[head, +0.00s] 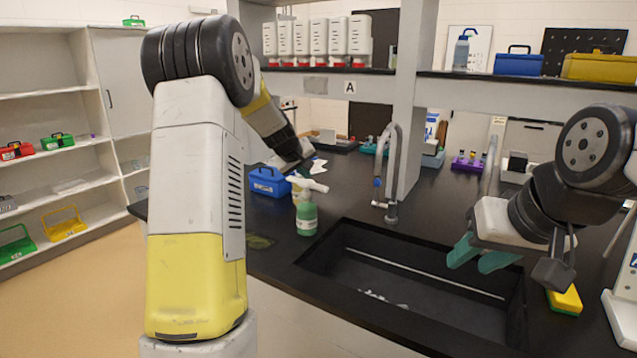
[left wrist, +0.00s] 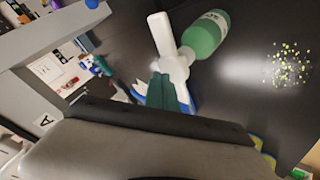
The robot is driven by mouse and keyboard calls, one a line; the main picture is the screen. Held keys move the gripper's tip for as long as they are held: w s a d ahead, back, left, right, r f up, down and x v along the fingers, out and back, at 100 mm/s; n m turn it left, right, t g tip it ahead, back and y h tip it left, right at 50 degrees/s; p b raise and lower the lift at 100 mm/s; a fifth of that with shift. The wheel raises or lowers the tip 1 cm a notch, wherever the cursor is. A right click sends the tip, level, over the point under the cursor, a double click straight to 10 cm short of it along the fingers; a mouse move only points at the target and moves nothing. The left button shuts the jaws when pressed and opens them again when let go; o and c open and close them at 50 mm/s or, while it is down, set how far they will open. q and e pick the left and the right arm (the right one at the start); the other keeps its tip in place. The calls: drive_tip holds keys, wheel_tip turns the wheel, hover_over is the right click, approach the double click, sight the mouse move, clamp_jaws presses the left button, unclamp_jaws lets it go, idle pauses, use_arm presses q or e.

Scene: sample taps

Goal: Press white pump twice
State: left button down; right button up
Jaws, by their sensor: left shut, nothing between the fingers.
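A green bottle (head: 307,218) with a white pump (head: 309,184) on top stands upright on the black counter, left of the sink. In the left wrist view the white pump (left wrist: 166,48) and the green bottle (left wrist: 207,34) are close to my left gripper (left wrist: 165,92). Its teal fingers are shut and empty, with the tips by the pump head; whether they touch it I cannot tell. In the head view the fingers are hard to make out. My right gripper (head: 478,257) is open and empty above the sink's right end.
A grey tap (head: 390,165) stands behind the black sink (head: 400,285). A blue box (head: 269,182) sits behind and left of the bottle. A shelf with several white bottles runs above.

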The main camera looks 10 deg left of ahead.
sight(305, 183)
use_arm(q)
drive_tip(key=shift+f, duration=0.95)
idle(0.9)
drive_tip(key=shift+r, duration=1.35)
drive_tip(key=shift+r, duration=2.55)
